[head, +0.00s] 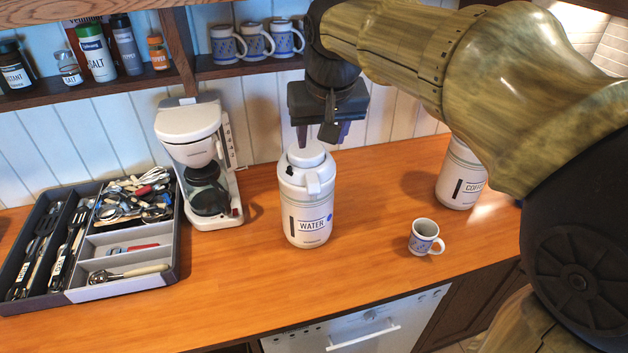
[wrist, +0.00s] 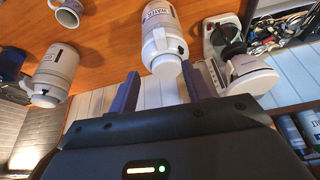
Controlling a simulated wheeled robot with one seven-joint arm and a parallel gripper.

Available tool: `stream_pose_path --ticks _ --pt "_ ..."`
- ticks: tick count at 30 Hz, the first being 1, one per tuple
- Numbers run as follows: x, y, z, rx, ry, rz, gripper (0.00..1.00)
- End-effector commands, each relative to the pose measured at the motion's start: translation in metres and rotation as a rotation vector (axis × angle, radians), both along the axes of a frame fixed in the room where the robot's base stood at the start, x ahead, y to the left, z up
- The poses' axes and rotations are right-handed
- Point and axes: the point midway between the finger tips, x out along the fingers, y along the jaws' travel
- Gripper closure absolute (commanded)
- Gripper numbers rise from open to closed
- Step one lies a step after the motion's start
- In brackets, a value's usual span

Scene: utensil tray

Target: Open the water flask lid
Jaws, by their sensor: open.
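The water flask (head: 306,205) stands upright on the wooden counter, white with a "WATER" label. Its lid (head: 305,155) is a white cap on top and looks closed, with a spout and handle on the side. In the wrist view the flask (wrist: 158,35) points its lid (wrist: 164,66) toward my jaws. My gripper (head: 318,142) is directly above the lid, pointing down, with its fingertips close over the cap. In the wrist view my gripper (wrist: 158,95) has its two fingers apart with nothing between them. I cannot tell whether a finger touches the lid.
A coffee maker (head: 190,150) stands left of the flask, and a utensil tray (head: 172,240) lies further left. A mug (head: 425,237) and a coffee flask (head: 458,180) stand to the right. A shelf (head: 270,66) with mugs and jars is behind. The front counter is clear.

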Motion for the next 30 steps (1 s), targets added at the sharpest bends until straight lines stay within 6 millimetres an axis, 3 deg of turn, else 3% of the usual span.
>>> stream_pose_path --ticks 5,11,30 --pt "0.001 0.0 -0.003 0.0 0.001 -0.001 0.51" --pt "0.009 0.001 -0.023 0.0 0.003 -0.001 0.51" --pt "0.051 0.01 -0.127 -0.001 0.005 0.0 0.51"
